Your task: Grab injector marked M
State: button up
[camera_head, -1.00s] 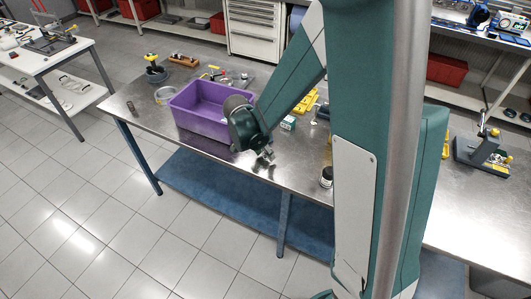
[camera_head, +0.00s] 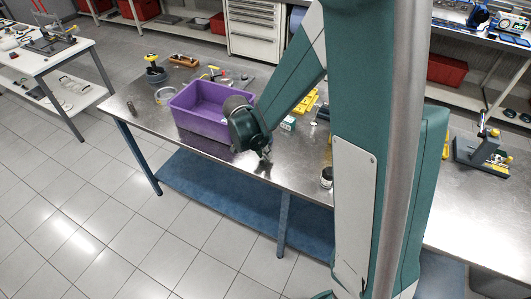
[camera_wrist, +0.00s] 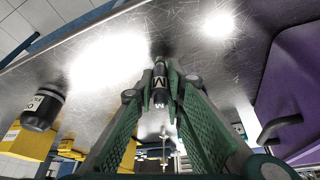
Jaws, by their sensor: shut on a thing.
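In the head view my gripper (camera_head: 264,155) is low at the bench's front edge, right of the purple bin. The injector cannot be made out there.
The purple bin (camera_head: 204,123) stands close to my gripper and shows at the right of the wrist view (camera_wrist: 292,85). A dark bottle with a white label (camera_wrist: 42,107) stands at the wrist view's left, near yellow blocks (camera_wrist: 73,142).

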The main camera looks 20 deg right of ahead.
jog(key=shift+r, duration=0.1)
jog(key=shift+r+p, duration=0.45)
jog(key=shift+r, duration=4.5)
